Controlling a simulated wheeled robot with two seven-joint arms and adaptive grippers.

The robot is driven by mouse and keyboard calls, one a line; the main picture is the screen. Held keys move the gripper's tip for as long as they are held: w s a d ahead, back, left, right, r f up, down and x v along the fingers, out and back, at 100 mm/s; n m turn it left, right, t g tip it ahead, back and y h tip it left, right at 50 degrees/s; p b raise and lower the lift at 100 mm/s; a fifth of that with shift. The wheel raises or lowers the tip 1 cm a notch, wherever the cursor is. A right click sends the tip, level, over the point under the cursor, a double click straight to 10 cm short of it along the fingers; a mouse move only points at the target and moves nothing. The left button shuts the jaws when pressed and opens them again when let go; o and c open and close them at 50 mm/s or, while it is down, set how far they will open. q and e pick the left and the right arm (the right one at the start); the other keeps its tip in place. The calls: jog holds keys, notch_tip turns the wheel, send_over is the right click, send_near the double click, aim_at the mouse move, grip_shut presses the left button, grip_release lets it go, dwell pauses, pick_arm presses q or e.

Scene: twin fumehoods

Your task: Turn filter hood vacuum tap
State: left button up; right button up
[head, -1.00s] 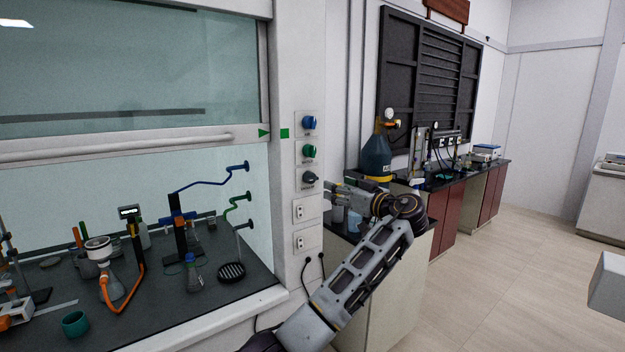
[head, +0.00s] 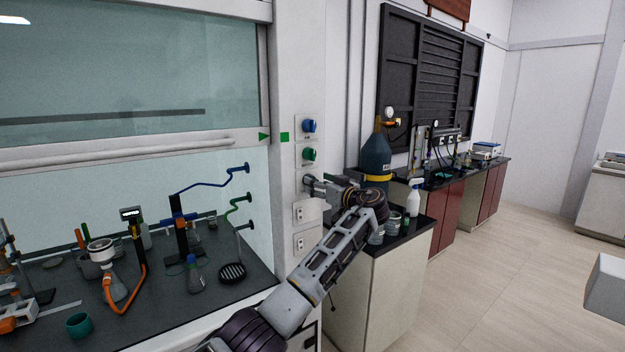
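The hood's post carries a column of taps: a blue tap (head: 309,126) on top, a green tap (head: 309,154) below it, and a dark grey tap labelled as vacuum below that.
Two socket plates (head: 300,214) sit below the taps. The hood sash (head: 130,145) is raised, with glassware on the worktop (head: 60,290).

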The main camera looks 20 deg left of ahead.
pick_arm(q)
jog(key=x, duration=0.3)
jog(key=shift+w+a+r+p, duration=0.1)
jog(key=shift+p, duration=0.25)
jog(key=shift+w+a, duration=0.15)
jog(key=shift+a, duration=0.05)
pick_arm(e)
jog(key=shift+w+d+r, duration=0.1)
jog(key=shift+d+r, duration=0.4)
jog(key=shift+d, duration=0.3)
